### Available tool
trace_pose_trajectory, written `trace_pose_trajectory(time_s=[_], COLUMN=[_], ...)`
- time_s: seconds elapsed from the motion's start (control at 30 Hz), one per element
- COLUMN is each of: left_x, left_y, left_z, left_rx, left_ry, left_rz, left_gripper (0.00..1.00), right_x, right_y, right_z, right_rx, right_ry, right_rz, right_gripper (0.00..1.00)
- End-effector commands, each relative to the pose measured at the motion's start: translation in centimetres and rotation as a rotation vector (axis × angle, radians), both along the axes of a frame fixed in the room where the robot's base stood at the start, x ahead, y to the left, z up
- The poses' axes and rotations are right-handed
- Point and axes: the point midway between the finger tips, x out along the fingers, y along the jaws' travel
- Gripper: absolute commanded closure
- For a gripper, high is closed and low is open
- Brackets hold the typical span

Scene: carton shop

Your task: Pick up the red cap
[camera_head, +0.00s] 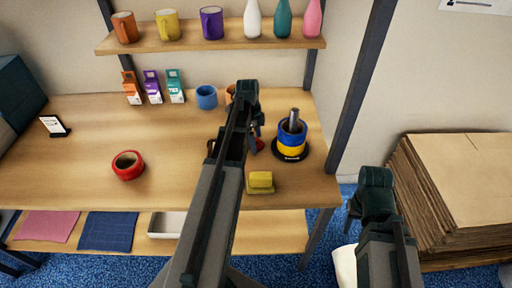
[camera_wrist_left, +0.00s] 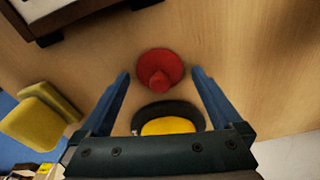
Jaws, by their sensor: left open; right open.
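The red cap (camera_wrist_left: 160,68) is a round red disc with a narrower knob, lying on the wooden table in the left wrist view. In the head view only a bit of the red cap (camera_head: 260,144) shows beside my left gripper (camera_head: 256,128), which hides the rest. In the left wrist view my left gripper's (camera_wrist_left: 161,82) two blue fingers are open, one on each side of the cap, with a visible gap on both sides. It holds nothing. My right gripper (camera_head: 354,212) is open and empty, off the table's right edge.
A black-based stand with blue and yellow rings (camera_head: 291,141) stands right of the cap. A yellow block (camera_head: 260,180) lies in front. A blue cup (camera_head: 206,97) and small cartons (camera_head: 152,87) stand behind. The table's left side has free room.

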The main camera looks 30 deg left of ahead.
Motion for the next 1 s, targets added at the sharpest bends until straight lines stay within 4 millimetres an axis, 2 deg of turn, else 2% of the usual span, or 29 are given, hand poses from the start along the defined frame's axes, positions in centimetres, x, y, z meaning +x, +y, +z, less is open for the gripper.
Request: trace_pose_trajectory(time_s=[0.1, 0.5, 0.57, 0.83, 1.0], left_x=[0.0, 0.0, 0.0, 0.0, 0.0], left_y=[0.0, 0.0, 0.0, 0.0, 0.0], left_z=[0.1, 0.1, 0.1, 0.3, 1.1], left_rx=[0.000, 0.000, 0.000, 0.000, 0.000], left_ry=[0.000, 0.000, 0.000, 0.000, 0.000], left_rz=[0.000, 0.000, 0.000, 0.000, 0.000], left_gripper=[0.00, 0.72, 0.80, 0.80, 0.80], right_x=[0.0, 0.0, 0.0, 0.0, 0.0], right_y=[0.0, 0.0, 0.0, 0.0, 0.0], right_z=[0.1, 0.1, 0.1, 0.3, 1.1], right_rx=[0.000, 0.000, 0.000, 0.000, 0.000], right_ry=[0.000, 0.000, 0.000, 0.000, 0.000], right_rz=[0.000, 0.000, 0.000, 0.000, 0.000], right_gripper=[0.50, 0.50, 0.50, 0.50, 0.50])
